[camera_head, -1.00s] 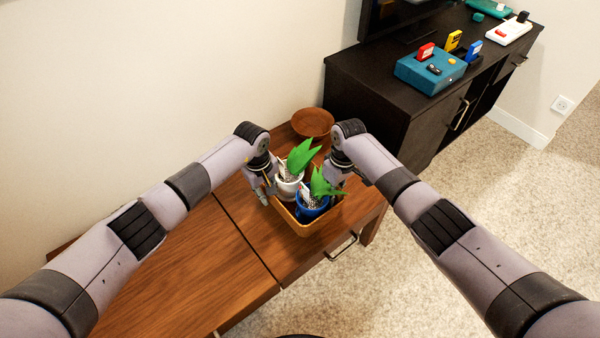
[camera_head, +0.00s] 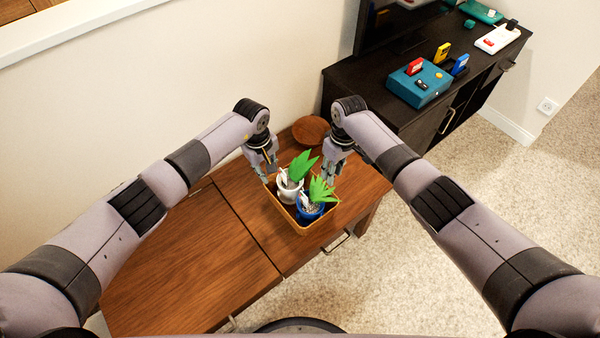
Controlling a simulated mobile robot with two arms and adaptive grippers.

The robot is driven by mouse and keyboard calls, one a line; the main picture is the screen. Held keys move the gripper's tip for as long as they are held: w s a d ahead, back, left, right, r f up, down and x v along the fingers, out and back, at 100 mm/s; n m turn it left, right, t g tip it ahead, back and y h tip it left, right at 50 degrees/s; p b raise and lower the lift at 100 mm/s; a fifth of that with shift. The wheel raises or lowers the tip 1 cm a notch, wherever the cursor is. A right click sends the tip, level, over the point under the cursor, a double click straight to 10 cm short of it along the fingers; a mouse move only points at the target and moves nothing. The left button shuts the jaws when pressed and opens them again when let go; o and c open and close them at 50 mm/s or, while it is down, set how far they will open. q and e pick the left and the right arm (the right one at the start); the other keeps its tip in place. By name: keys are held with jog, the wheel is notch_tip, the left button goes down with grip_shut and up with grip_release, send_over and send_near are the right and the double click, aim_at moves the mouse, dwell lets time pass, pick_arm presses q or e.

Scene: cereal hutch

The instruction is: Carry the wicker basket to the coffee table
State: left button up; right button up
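The wicker basket (camera_head: 284,212) sits on the brown wooden table (camera_head: 190,262), near its right end. It holds a white pot (camera_head: 290,190) and a blue pot (camera_head: 309,211), each with a green-leaved plant. My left gripper (camera_head: 265,175) is at the basket's back left, fingers pointing down and apart. My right gripper (camera_head: 331,178) is at the back right beside the leaves, fingers also pointing down and apart. Neither appears to grip the basket. Whether the fingertips touch the rim is too small to tell.
A round brown bowl or plate (camera_head: 310,129) lies at the table's back, behind the basket. A dark cabinet (camera_head: 400,118) with a teal box (camera_head: 420,86) stands at the back right. The table's left part is clear. Pale carpet (camera_head: 430,240) is open at right.

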notch_tip(320, 180, up, 24)
jog(key=p, duration=1.1)
jog(key=shift+w+d+p, duration=0.35)
jog(key=shift+d+p, duration=0.05)
